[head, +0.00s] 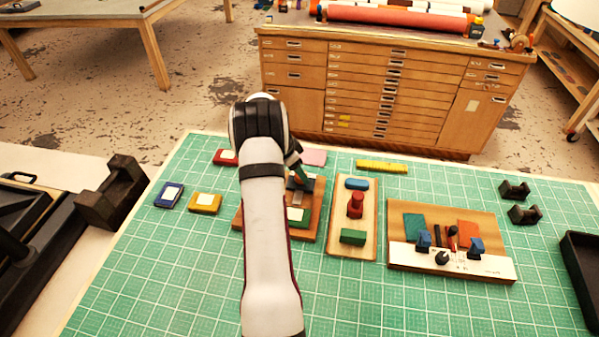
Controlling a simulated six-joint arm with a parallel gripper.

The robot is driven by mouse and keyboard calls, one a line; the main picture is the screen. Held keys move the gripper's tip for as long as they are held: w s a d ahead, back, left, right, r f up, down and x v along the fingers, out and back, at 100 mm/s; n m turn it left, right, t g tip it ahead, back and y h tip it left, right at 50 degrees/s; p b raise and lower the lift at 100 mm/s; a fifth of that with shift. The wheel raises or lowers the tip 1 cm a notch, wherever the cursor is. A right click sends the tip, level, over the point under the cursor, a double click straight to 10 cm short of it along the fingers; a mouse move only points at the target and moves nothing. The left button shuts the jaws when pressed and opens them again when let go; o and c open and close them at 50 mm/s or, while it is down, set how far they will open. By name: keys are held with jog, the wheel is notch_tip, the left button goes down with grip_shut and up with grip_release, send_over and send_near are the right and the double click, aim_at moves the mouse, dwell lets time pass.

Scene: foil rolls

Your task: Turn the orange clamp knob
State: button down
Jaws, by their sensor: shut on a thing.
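My gripper (303,178) is at the back of the left wooden board (315,222), low over it and partly hidden by my own arm. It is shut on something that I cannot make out. I cannot pick out an orange clamp knob; part of this board is hidden behind my arm. The right board (485,215) has a flat orange patch (468,230), blue blocks and a dark round knob (442,258).
A middle board (343,240) holds a red knob (355,205) between blue and green pieces. A yellow bar (381,167) lies behind it. Blue (168,195) and yellow (205,203) pieces lie left. Dark blocks (524,214) and a black tray (582,260) stand right. The green mat's front is mostly clear.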

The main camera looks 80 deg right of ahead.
jog(key=shift+m+y, duration=0.3)
jog(key=shift+m, duration=0.4)
jog(key=shift+c, duration=1.8)
grip_release()
jog(key=shift+w+r, duration=0.1)
jog(key=v, duration=1.5)
jog(key=shift+w+r, duration=0.25)
jog(key=shift+a, duration=0.2)
